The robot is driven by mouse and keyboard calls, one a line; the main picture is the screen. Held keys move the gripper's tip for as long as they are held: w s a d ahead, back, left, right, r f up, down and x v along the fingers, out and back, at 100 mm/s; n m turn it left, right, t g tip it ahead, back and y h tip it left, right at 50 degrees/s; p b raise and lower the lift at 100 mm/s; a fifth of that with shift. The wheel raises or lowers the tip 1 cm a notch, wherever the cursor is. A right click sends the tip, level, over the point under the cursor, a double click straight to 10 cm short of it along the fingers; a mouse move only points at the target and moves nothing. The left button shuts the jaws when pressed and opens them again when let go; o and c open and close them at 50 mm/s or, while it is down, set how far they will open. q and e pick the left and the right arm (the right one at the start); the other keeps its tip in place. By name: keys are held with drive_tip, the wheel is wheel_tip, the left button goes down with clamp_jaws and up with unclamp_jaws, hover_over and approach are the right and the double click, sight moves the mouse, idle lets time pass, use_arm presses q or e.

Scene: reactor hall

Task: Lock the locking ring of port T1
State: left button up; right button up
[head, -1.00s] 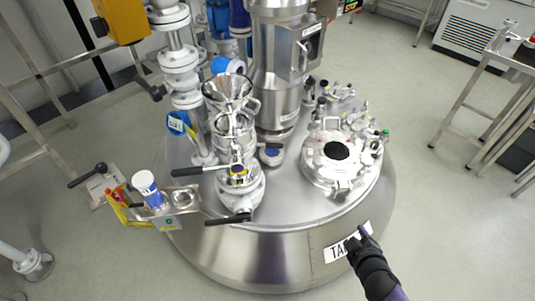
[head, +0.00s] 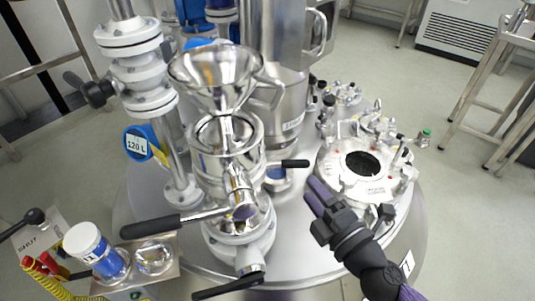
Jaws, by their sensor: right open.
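The charging port assembly (head: 228,190), which I take to be T1, stands on the vessel lid with a steel funnel (head: 213,80) on top. A ring-like collar sits at its middle. Several levers with black grips stick out: one to the left (head: 152,228), one to the right (head: 294,163) and one low at the front (head: 230,287). I cannot tell which belongs to the locking ring, and no T1 label is readable. My right gripper (head: 318,194) is open and empty, over the lid just right of the port and apart from the levers. My left gripper is not in view.
A round manway cover (head: 350,185) with fittings is close to the right of my right gripper. A tall steel column (head: 290,80) stands behind. A side tray (head: 150,272) holds a white-capped jar (head: 95,248) and a steel bowl at lower left.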

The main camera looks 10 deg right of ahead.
sight(287, 164)
drive_tip(key=x, duration=0.9)
drive_tip(key=shift+w+a+r, duration=0.15)
drive_tip(key=shift+w+r, duration=0.1)
drive_tip(key=shift+w, duration=0.05)
clamp_jaws()
idle(0.5)
idle(0.3)
